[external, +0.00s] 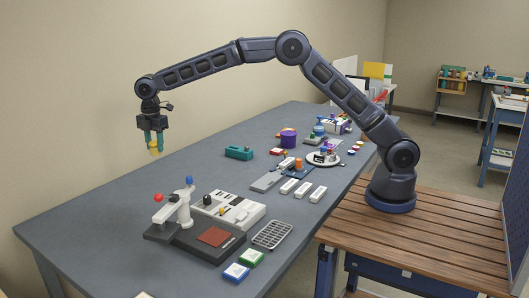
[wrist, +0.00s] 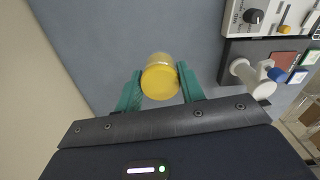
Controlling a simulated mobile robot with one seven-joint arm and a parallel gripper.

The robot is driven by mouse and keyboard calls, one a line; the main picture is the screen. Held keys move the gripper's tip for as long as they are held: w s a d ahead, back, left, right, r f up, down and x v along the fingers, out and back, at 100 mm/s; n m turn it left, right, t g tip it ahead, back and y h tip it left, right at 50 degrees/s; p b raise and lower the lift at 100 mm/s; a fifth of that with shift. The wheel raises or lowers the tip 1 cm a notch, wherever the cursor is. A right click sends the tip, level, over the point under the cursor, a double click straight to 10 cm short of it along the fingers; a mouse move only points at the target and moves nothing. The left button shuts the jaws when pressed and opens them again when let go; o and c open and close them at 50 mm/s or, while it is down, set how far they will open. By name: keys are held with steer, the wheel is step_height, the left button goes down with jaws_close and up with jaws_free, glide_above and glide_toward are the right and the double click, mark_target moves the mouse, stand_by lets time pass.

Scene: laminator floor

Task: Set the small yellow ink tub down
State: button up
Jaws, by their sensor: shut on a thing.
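The small yellow ink tub (external: 155,147) is between the teal fingertips of my gripper (external: 153,143). In the wrist view the tub (wrist: 160,80) shows as a round yellow cap with a paler, clear part behind it. The fingers of my gripper (wrist: 160,92) press on it from both sides. The tub hangs in the air above the far left part of the grey table (external: 110,200), near the wall side. The gap between tub and table is hard to judge.
A lever press with a red knob (external: 180,215) and a white control panel (external: 228,210) stand at the table's near end. A teal block (external: 238,152) and a purple tub (external: 288,138) lie further back. The grey table under my gripper is bare.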

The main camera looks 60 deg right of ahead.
steer(key=d+m, duration=0.7)
steer(key=d, duration=2.1)
step_height(320, 180, down, 19)
steer(key=shift+a+f, duration=0.1)
steer(key=shift+f, duration=0.1)
steer(key=shift+f, duration=0.15)
steer(key=o, duration=0.8)
steer(key=shift+o, duration=0.9)
